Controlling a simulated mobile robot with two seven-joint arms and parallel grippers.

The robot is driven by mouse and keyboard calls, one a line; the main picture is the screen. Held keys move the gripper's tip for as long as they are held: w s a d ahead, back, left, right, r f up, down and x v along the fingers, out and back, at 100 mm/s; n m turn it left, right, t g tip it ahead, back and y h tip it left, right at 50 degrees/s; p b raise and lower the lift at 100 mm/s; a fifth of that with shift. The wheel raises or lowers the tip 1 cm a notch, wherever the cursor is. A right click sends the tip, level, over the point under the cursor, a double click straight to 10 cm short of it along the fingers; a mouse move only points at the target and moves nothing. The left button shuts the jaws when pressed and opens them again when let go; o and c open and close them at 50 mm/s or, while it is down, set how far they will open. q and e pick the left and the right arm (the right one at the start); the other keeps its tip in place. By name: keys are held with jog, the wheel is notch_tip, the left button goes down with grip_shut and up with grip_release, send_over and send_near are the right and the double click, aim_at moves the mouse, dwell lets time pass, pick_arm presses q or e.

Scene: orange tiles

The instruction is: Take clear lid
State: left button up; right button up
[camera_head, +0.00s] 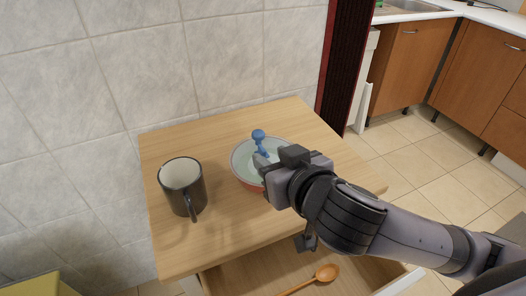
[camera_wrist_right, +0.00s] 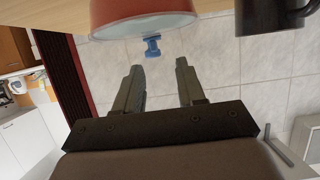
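The clear lid (camera_head: 250,158) sits over the red bowl (camera_head: 247,186), with its blue knob (camera_head: 258,135) standing up in the middle. In the right wrist view, which looks upside down, the red bowl (camera_wrist_right: 140,16) is at the top and the blue knob (camera_wrist_right: 152,46) points downward. My right gripper (camera_wrist_right: 160,67) is open and empty, its two fingers apart with the knob just beyond the gap between their tips. In the head view, the right gripper (camera_head: 274,158) is above the bowl's right side and hides part of the lid. My left gripper is not in view.
A dark mug (camera_head: 183,188) stands left of the bowl on the wooden table (camera_head: 225,235). A tiled wall (camera_head: 150,70) is behind. An open drawer below holds a wooden spoon (camera_head: 325,272). The table's back right corner is clear.

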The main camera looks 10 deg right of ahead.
aim_at(263, 150)
jog(key=x, duration=0.4)
jog(key=shift+w+d+f, duration=0.15)
jog(key=shift+d+f, duration=0.05)
jog(key=shift+d, duration=0.2)
jog(key=shift+w+a+f, duration=0.15)
jog(key=shift+w+f, duration=0.1)
jog(key=shift+w, duration=0.3)
jog(key=shift+c, duration=0.3)
grip_shut()
